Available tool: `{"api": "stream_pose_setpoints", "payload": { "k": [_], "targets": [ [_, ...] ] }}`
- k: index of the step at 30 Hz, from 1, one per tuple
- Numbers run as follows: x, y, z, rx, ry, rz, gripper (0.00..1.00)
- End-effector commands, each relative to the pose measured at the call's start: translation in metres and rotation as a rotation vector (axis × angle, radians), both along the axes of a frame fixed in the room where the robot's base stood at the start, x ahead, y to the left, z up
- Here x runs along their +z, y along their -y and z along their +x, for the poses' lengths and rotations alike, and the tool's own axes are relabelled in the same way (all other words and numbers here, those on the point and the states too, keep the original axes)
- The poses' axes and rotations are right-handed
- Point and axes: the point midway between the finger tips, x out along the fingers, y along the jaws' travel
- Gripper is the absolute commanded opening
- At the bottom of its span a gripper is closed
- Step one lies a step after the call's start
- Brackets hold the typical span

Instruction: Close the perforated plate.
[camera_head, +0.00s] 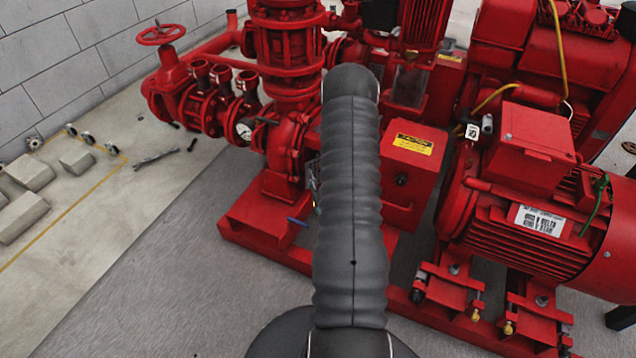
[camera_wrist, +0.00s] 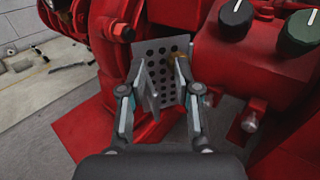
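The perforated plate (camera_wrist: 162,58) is a grey metal sheet with rows of round dark holes, in the upper middle of the wrist view. It stands beside the red pump parts. My gripper (camera_wrist: 166,86) is open, with its two fingers apart in front of the plate. The fingers overlap the plate's left and right parts in the picture; I cannot tell whether they touch it. In the head view my dark arm covers most of this area, and my gripper is hidden behind it.
A red box with two knobs (camera_wrist: 262,48) is close on the right in the wrist view. In the head view, a red valve assembly (camera_head: 200,95) stands left and a red motor (camera_head: 535,215) right. Grey floor (camera_head: 150,270) is clear at front left.

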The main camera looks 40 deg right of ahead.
Motion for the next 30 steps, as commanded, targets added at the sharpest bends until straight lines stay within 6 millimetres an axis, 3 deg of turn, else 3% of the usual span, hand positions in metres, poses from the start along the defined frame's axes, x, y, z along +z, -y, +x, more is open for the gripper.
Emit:
{"api": "stream_pose_setpoints", "payload": {
  "k": [6, 12, 27, 30],
  "targets": [
    [0.035, 0.001, 0.0, 0.001, 0.004, -0.002, 0.32],
    [0.055, 0.001, 0.0, 0.002, 0.002, -0.002, 0.32],
    [0.065, 0.001, 0.0, 0.003, 0.001, 0.0, 0.32],
    [0.064, 0.002, 0.0, 0.006, 0.002, 0.0, 0.07]
  ]
}}
